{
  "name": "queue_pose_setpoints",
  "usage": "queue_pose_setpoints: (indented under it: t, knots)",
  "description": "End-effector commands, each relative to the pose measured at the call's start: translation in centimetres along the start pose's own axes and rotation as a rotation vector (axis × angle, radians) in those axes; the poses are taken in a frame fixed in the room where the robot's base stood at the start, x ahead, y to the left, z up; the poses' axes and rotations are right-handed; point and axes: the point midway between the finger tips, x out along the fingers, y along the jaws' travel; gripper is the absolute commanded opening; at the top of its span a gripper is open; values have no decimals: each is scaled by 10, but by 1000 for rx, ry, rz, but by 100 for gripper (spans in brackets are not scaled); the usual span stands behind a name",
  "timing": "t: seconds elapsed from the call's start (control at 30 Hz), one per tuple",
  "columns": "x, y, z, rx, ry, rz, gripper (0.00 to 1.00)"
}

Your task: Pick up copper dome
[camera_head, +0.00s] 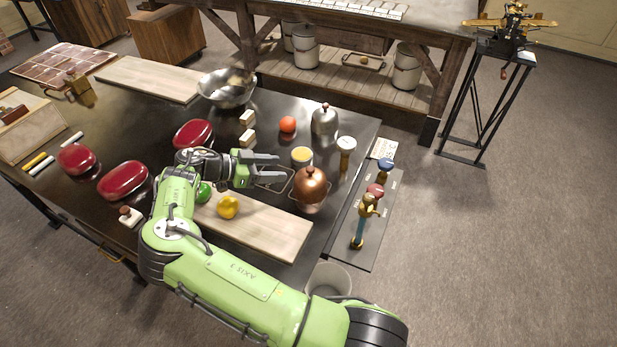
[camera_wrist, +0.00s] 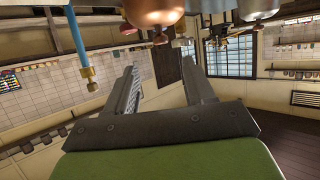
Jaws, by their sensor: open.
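The copper dome (camera_head: 311,184) is a rounded copper cover with a small knob on top, near the right end of the dark table (camera_head: 262,107). My gripper (camera_head: 279,168) is open and empty, just left of the dome in the head view, with its fingers pointing right toward it. I see no clear contact between them. In the wrist view my gripper's two fingers (camera_wrist: 162,85) are spread apart. A copper-coloured rounded body (camera_wrist: 152,10) shows at the top edge there, mostly cut off; I cannot tell for sure that it is the dome.
A silver dome (camera_head: 325,120), an orange ball (camera_head: 287,124), a yellow-topped tin (camera_head: 301,156) and a white-topped post (camera_head: 346,148) stand close by. A wooden board (camera_head: 272,231) with a yellow ball (camera_head: 228,207) lies in front. A tap panel (camera_head: 384,232) is at the right.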

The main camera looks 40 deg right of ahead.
Motion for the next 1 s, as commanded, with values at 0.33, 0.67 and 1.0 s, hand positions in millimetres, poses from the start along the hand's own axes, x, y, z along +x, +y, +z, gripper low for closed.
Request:
queue_pose_setpoints:
  t: [0.33,0.67,1.0]
  knots:
    - [65,1,-1,-3,-2,2,54]
    - [114,1,1,-3,-3,2,54]
    - [115,0,2,-3,-4,1,31]
